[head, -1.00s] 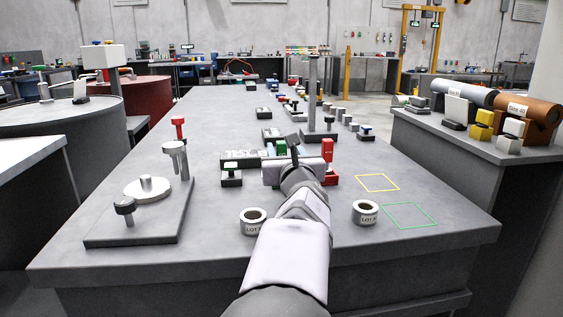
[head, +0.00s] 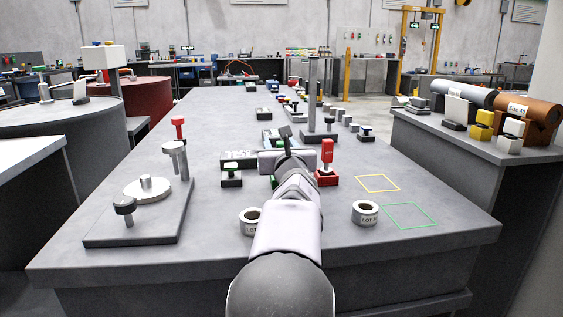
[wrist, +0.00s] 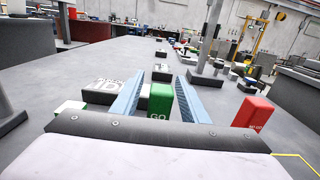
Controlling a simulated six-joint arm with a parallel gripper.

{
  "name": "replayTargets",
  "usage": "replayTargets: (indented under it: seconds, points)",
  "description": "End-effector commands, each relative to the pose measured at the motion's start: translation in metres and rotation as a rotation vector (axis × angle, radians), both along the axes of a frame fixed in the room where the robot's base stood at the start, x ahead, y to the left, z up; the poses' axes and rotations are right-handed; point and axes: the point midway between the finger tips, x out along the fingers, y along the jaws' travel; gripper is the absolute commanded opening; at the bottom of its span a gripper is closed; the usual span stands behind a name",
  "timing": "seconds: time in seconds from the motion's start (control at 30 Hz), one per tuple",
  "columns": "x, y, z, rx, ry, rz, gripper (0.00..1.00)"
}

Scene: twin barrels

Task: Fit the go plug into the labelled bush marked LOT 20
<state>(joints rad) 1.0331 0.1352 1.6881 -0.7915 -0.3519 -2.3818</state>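My gripper (wrist: 158,96) is open, and I see no grip on the plug. In the head view my own arm hides most of the plug. Two pale ring-shaped bushes stand near the table's front. The left bush (head: 249,216) is partly covered by my arm and its label is cut off.
A red plug (head: 327,157) on a red base stands just right of my gripper. A plate with posts (head: 142,210) lies further left. Yellow and green outlines mark bare table at right.

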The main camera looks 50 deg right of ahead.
Motion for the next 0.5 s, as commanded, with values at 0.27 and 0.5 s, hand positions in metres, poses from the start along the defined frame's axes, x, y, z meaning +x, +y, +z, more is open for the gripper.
replayTargets:
  seconds: [0.27, 0.5]
  points:
    - [-0.0003, 0.0003, 0.0013, -0.001, -0.001, 0.0, 0.0]
    - [-0.0004, 0.0003, 0.0045, -0.002, -0.002, 0.0, 0.0]
